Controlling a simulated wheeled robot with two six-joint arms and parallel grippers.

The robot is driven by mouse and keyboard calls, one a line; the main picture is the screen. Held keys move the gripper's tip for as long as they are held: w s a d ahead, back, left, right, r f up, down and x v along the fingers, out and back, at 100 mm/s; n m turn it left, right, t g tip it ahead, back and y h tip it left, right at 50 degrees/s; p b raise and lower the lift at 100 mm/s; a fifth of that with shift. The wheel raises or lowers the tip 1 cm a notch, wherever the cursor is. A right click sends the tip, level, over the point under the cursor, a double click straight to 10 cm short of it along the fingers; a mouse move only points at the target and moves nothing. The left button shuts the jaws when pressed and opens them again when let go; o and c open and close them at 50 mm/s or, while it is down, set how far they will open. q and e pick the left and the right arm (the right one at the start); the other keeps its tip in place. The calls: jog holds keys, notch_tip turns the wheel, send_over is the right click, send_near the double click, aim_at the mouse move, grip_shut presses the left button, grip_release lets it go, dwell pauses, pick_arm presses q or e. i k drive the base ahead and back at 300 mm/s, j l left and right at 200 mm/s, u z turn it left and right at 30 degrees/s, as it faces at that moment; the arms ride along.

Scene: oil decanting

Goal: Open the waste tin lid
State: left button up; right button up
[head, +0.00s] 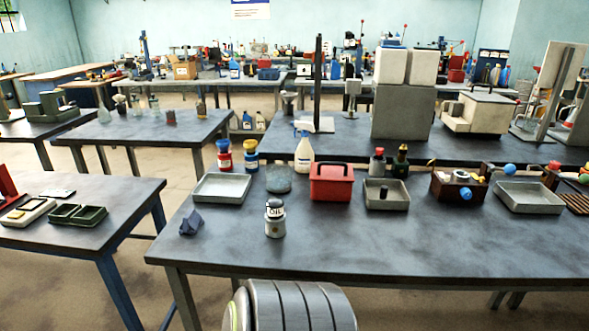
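A red box (331,184) with a dark inset and a handle shape on its top stands on the near table, right of centre. It looks closed, and it is the most tin-like thing here; I see no label naming it the waste tin. A small grey jar marked OIL (275,219) with a dark and white top stands upright in front of it, to the left. Neither of my grippers is in view.
Left of the red box are a grey tray (222,188), a glass bowl (279,179) and a white spray bottle (304,155). Right are a tray (386,194) holding a dark cylinder and a wooden box (458,185). A crumpled blue cloth (191,223) lies front left. The front right tabletop is clear.

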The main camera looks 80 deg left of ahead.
aim_at(326, 171)
jog(key=u, duration=2.4)
jog(key=i+z, duration=0.25)
jog(key=z, duration=0.2)
jog(key=i+j+z, duration=0.2)
jog(key=z, duration=0.2)
jog(key=i, duration=0.05)
